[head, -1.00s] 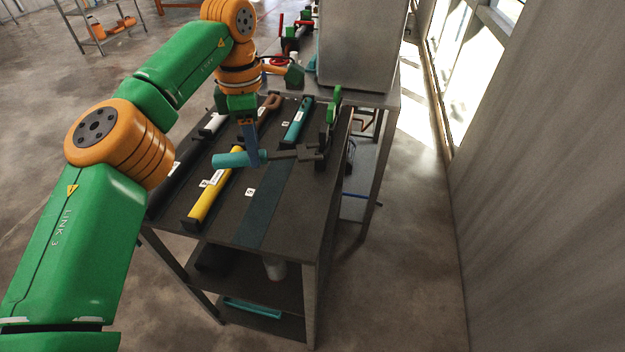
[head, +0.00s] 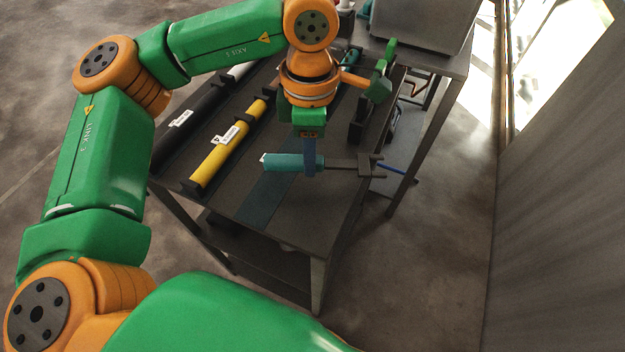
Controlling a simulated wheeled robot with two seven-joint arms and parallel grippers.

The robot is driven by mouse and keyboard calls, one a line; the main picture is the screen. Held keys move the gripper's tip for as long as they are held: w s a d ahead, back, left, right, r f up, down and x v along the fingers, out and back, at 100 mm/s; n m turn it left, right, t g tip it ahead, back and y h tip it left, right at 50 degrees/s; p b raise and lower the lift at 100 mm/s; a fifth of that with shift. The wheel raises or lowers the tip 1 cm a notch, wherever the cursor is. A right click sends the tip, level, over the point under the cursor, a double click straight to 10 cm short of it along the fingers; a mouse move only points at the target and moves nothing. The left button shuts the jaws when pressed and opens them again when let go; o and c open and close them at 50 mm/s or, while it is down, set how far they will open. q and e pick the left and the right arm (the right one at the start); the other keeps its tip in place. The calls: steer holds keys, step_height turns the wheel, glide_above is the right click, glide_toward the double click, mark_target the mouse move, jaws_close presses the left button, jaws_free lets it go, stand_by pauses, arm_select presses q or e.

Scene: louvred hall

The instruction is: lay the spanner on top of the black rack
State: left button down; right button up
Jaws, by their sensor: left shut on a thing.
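The spanner (head: 344,163) has a teal handle and a dark grey shaft and head. My left gripper (head: 310,163) is shut around the handle near the shaft. It holds the spanner level, handle end to the left, head to the right, over the near right part of the table. Whether it touches the table I cannot tell. The black rack (head: 197,108) is a long dark bar with a white tag, along the left side of the tabletop, left of the yellow rack and apart from the spanner. My right gripper is not in view.
A yellow rack (head: 222,157) with a white tag lies between the spanner and the black rack. A pale rack (head: 240,71) lies beyond. A dark upright holder (head: 357,122) stands on the table's right side. A grey box (head: 415,22) stands behind. The dark teal strip (head: 265,197) is bare.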

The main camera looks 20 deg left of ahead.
mark_target(312, 193)
arm_select(q)
steer(key=f, duration=0.1)
steer(key=s+f, duration=0.1)
steer(key=f, duration=0.1)
steer(key=s+d+f, duration=0.1)
steer(key=shift+f, duration=0.4)
steer(key=shift+w+a+f, duration=0.1)
steer(key=shift+f, duration=0.05)
steer(key=c, duration=0.6)
jaws_free()
step_height(312, 193, up, 12)
